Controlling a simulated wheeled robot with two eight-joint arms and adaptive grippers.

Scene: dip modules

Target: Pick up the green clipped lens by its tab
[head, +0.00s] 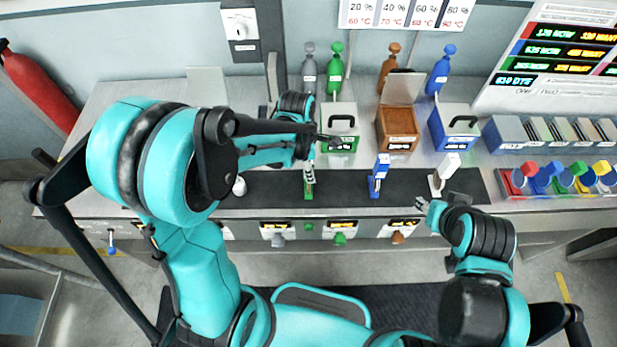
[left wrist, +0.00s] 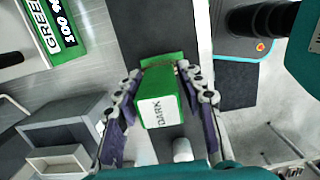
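The green clipped lens (head: 308,187) stands upright on the dark strip of the bench. In the left wrist view its green body (left wrist: 174,75) carries a white label (left wrist: 158,115) reading DARK. My left gripper (head: 309,173) points down over it. In the left wrist view my left gripper (left wrist: 160,76) has one finger on each side of the green piece. Gaps show along the fingers, so it looks open around it; contact at the fingertips is unclear. My right gripper (head: 422,204) is apart from it, near the white clipped piece; its opening is too small to judge.
A blue clipped piece (head: 377,183) and a white one (head: 446,171) stand to the right on the same strip. Behind are a green-labelled box (head: 342,118), a brown box (head: 398,128) and a blue box (head: 453,126). A rack of coloured pieces (head: 560,180) is far right.

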